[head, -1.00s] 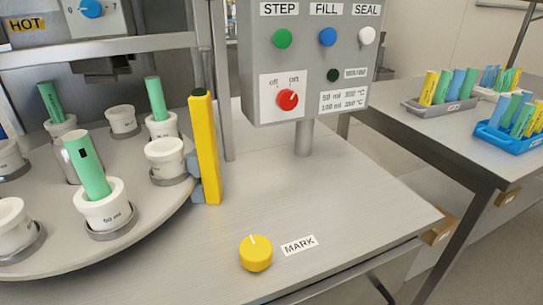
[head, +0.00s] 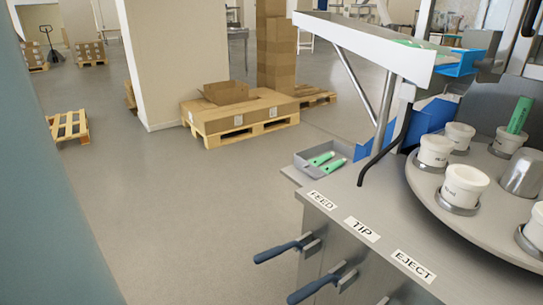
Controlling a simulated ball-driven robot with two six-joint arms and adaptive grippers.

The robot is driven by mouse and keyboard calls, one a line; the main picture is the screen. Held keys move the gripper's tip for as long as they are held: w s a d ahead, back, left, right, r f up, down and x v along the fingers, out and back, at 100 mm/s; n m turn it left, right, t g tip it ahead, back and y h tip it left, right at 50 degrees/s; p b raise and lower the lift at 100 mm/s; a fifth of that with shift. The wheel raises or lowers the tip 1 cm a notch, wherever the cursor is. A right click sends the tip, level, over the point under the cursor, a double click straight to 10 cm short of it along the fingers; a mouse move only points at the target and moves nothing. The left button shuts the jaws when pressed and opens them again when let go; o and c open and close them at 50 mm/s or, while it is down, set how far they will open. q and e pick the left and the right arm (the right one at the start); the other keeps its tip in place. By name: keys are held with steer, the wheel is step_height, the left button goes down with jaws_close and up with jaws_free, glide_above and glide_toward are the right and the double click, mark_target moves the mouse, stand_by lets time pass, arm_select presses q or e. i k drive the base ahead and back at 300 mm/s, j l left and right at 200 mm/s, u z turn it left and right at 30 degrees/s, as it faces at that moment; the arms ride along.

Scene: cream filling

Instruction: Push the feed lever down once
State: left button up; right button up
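The feed lever (head: 278,252) is in the head view at the lower middle. It has a dark blue grip and sticks out to the left from the side of the metal machine, nearly level in the picture. It is the farthest lever of the row, below the FEED label (head: 322,200). A second lever (head: 316,288) with a blue grip is nearer, below the TIP label (head: 362,229). A third mount shows only in part at the bottom edge, below the EJECT label (head: 413,266). Neither of my grippers is in view.
A turntable (head: 424,190) with white cups stands on the machine at right. A grey tray (head: 310,171) with green tubes sits at the machine's far corner, below a white chute (head: 370,48). Open floor lies left of the levers; a pallet with boxes (head: 240,118) stands farther back.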

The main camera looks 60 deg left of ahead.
mark_target(261, 258)
steer(key=u, duration=1.65)
steer(key=k+l+u, duration=0.1)
steer(key=u, duration=0.35)
steer(key=k+l+u, duration=0.1)
steer(key=u, duration=0.35)
steer(key=k+u, duration=0.2)
steer(key=u, duration=0.25)
